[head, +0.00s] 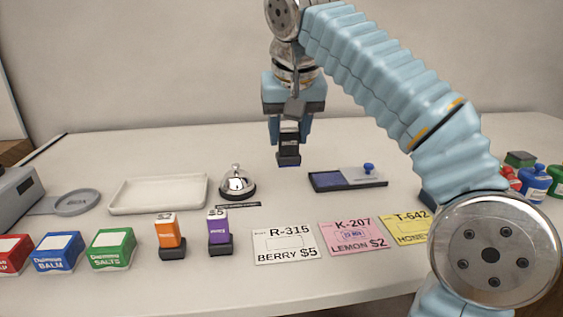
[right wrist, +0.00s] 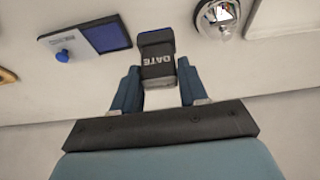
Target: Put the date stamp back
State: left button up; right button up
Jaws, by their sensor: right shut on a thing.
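The black date stamp (head: 289,152) is upright between the fingers of my right gripper (head: 289,128), which is shut on it. It is at the back middle of the counter, behind the bell and ink pad; I cannot tell whether its base touches the counter. In the right wrist view the stamp (right wrist: 157,62) shows the word DATE and a dark blue base end, held between the two blue fingers of the right gripper (right wrist: 158,84). The blue ink pad (head: 338,180), with a blue-knobbed lid (head: 361,173), is right of the stamp. My left gripper is not in view.
A silver bell (head: 238,184) and a white tray (head: 157,194) stand to the left. An orange stamp (head: 168,235), a purple stamp (head: 218,233) and cards such as the white card (head: 285,244) are in front. Coloured boxes line the front left; bottles stand far right.

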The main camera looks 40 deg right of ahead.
aim_at(287, 128)
jog(key=shift+w+d+f, duration=0.2)
jog(key=shift+w+f, duration=0.4)
jog(key=shift+f, duration=0.15)
jog(key=b+x, duration=0.1)
jog(key=x, duration=0.4)
jog(key=shift+s+a+f+b, duration=0.1)
jog(key=shift+a+f+b, duration=0.05)
jog(key=shift+b, duration=0.15)
jog(key=shift+f, duration=0.2)
jog(key=o, duration=0.8)
jog(key=shift+o, duration=0.2)
jog(key=shift+r, duration=0.1)
jog(key=shift+r, duration=0.2)
jog(key=p+v, duration=0.4)
jog(key=v, duration=0.8)
jog(key=shift+f, duration=0.1)
